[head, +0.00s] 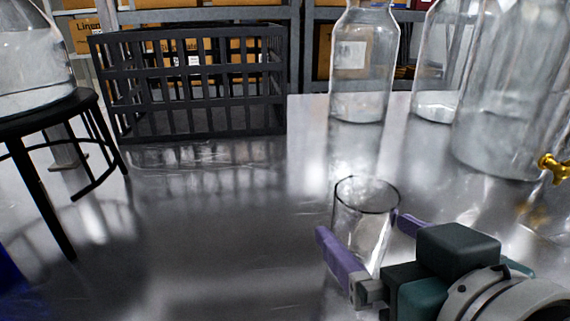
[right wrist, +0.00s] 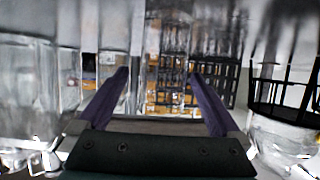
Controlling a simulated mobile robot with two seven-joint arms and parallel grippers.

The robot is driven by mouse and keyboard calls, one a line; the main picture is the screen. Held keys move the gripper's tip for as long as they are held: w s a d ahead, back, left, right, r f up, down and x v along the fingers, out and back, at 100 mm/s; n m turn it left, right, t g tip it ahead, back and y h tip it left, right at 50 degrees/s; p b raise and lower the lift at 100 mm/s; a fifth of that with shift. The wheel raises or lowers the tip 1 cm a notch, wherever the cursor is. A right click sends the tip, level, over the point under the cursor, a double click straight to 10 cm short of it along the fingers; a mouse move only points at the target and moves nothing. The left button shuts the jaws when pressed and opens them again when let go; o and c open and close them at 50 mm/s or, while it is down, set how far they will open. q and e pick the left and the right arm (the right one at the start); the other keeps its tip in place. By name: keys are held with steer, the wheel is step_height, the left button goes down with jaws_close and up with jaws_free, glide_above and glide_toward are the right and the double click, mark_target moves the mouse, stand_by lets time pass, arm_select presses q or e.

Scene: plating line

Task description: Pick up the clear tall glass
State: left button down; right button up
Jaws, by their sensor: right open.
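The clear tall glass (head: 362,222) stands upright on the shiny metal table in the head view, right of the middle. Its dark rim is at the top and its base is partly hidden by my gripper. My right gripper (head: 361,227) is open, with its two purple fingers on either side of the glass, one at its left and one at its right. I cannot tell whether a finger touches it. In the right wrist view the open fingers (right wrist: 160,76) point away, and clear, blurred edges show between and around them. My left gripper is not in view.
A black slatted crate (head: 200,128) stands at the back left. A black stand (head: 52,118) with a clear vessel (head: 32,65) is at far left. Large clear jars (head: 360,70) stand at back right, one with a brass tap (head: 553,167). The table's left middle is clear.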

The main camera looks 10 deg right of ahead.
steer(key=x, duration=0.5)
steer(key=shift+w+a+f+b, duration=0.2)
steer(key=shift+w+a+b, duration=0.05)
steer(key=shift+w+b, duration=0.1)
steer(key=shift+c, duration=0.2)
steer(key=c, duration=1.5)
